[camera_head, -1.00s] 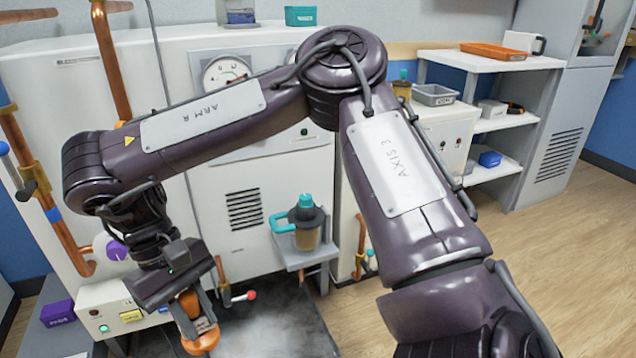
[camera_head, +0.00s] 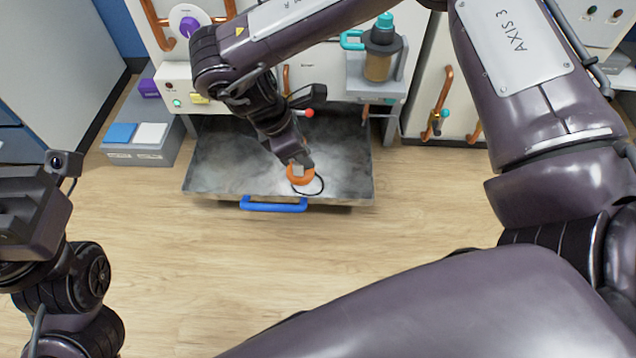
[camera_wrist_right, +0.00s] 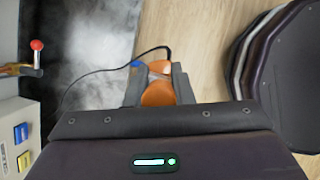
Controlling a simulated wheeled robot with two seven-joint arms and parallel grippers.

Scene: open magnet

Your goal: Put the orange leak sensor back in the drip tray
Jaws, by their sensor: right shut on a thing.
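The orange leak sensor (camera_head: 300,176) is in my right gripper (camera_head: 299,166), at the front part of the drip tray (camera_head: 225,150) in the head view. How high it is above the tray floor I cannot tell. In the right wrist view the sensor (camera_wrist_right: 158,94) sits between the two fingers of the gripper (camera_wrist_right: 160,80), which are shut on it. A thin black cable (camera_wrist_right: 105,70) runs from it over the tray. The grey, stained tray has a blue handle (camera_head: 273,205) at its front. My left gripper (camera_head: 28,215) is partly in view at the left edge; its fingers do not show.
A white cabinet stands behind the tray. A red-knobbed valve lever (camera_head: 308,113) juts out over its back. A teal-capped pump jar (camera_head: 382,50) sits on a shelf at the right. A grey box (camera_head: 145,152) stands left of the tray. The wooden floor in front is clear.

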